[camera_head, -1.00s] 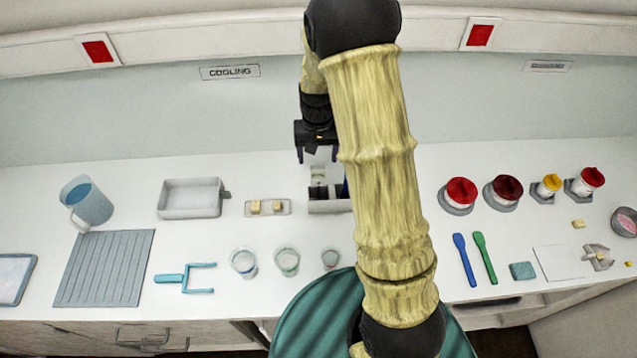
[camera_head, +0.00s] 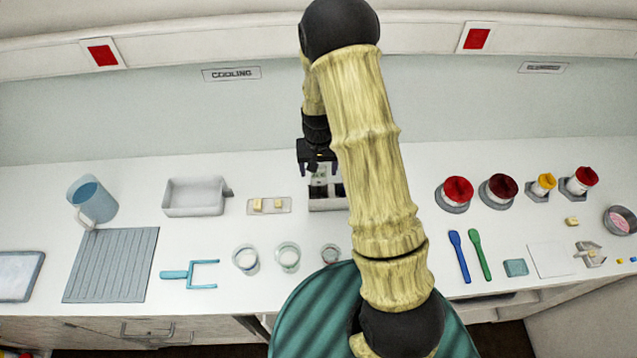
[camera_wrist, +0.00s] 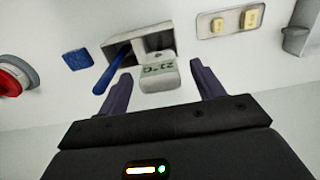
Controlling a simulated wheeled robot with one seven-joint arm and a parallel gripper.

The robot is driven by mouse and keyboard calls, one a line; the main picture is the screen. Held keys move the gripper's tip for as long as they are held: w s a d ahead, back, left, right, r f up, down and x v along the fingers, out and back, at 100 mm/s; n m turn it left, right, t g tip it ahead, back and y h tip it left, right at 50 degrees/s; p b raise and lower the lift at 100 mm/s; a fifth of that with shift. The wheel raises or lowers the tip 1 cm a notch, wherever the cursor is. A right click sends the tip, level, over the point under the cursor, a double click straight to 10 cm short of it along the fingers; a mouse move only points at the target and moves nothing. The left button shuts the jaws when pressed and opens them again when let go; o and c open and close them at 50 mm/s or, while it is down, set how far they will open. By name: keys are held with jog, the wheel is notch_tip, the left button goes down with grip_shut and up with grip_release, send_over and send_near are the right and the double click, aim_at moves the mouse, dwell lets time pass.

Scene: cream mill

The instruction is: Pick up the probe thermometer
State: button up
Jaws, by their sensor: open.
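The probe thermometer (camera_wrist: 157,74) shows in the wrist view as a pale head with a dark-digit display. It stands at a grey holder (camera_wrist: 166,39) and lies between the fingers of my gripper (camera_wrist: 157,88). The fingers are open, one on each side, and I see no contact. In the head view my gripper (camera_head: 318,180) is over the grey holder (camera_head: 322,204) at the middle of the counter. The thermometer's lower part is hidden.
A blue handle (camera_wrist: 113,72) sticks out of the holder beside the thermometer, and a dark blue block (camera_wrist: 77,58) lies nearby. A tray with yellow pieces (camera_head: 287,205) is to the left. Several glass cups (camera_head: 288,257) stand in front. Red-topped jars (camera_head: 456,190) stand right.

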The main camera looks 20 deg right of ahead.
dwell(0.3)
jog(key=c, duration=1)
notch_tip(320, 180, up, 10)
jog(key=b, duration=0.3)
jog(key=shift+b, duration=0.4)
